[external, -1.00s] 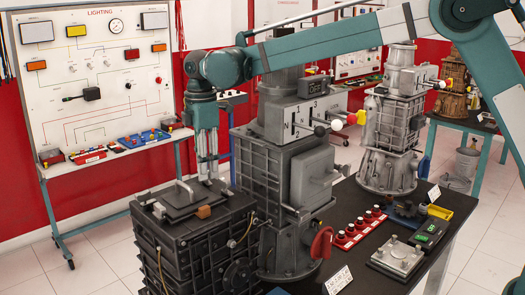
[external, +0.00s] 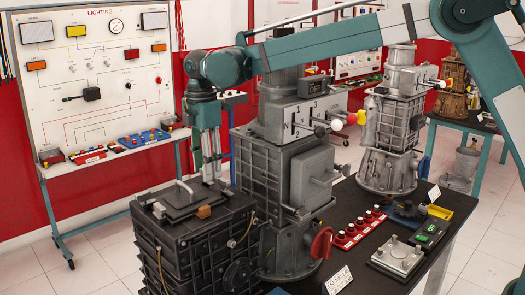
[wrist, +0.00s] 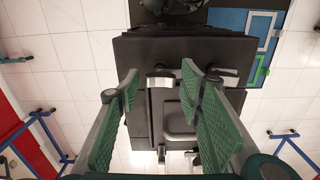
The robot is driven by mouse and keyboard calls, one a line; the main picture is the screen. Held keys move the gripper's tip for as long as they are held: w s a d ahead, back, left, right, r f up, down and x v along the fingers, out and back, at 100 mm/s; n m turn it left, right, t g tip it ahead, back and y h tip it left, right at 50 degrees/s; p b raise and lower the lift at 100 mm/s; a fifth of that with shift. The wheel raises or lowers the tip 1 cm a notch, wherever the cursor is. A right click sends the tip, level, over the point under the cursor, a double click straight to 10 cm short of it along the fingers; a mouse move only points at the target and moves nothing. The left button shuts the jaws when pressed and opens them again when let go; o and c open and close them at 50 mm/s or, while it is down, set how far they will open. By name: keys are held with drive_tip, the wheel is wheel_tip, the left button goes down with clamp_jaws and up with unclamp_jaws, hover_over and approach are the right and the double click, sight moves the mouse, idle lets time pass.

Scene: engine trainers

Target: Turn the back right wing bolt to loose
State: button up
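A dark ribbed case (external: 190,245) stands at the front left in the external view, with a flat lid plate (external: 176,201) on top. Small wing-bolt-like fittings sit around the lid; a pale one (external: 158,210) shows at its left. My gripper (external: 212,180) points down over the back right part of the lid, and its fingers are open and empty. A second fitting (wrist: 228,71) lies right of the fingers. The back right bolt is largely hidden in the external view, so its angle is unclear.
A tall grey gearbox (external: 300,180) with levers stands close to the right of the case. Red switches (external: 360,228) and a metal plate (external: 398,256) lie on the black table further right.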

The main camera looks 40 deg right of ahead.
drive_tip(key=shift+r, duration=0.1)
idle(0.3)
wheel_tip(320, 180, up, 12)
idle(0.7)
drive_tip(key=shift+s, duration=0.1)
drive_tip(key=s+d+f+m+t+y+b, duration=0.1)
drive_tip(key=s+d+m, duration=0.15)
drive_tip(key=s, duration=0.85)
drive_tip(key=s+d+m+t+y+b, duration=0.1)
drive_tip(key=s+d+m+y, duration=0.15)
drive_tip(key=s, duration=0.95)
drive_tip(key=s+d+f+m+t+b, duration=0.1)
drive_tip(key=s+d+m+b, duration=0.15)
drive_tip(key=s, duration=0.85)
drive_tip(key=s+d+f+m+t+h+b, duration=0.1)
drive_tip(key=s+d+f+m, duration=0.4)
drive_tip(key=d, duration=0.7)
drive_tip(key=s+d+f+m+t+h+b, duration=0.1)
drive_tip(key=s+d+f+m+t+h, duration=0.1)
drive_tip(key=s+d+f+m, duration=0.3)
drive_tip(key=s+d+f+t, duration=0.1)
drive_tip(key=s+d+f, duration=0.2)
drive_tip(key=s+d, duration=0.4)
drive_tip(key=shift+d+f, duration=0.4)
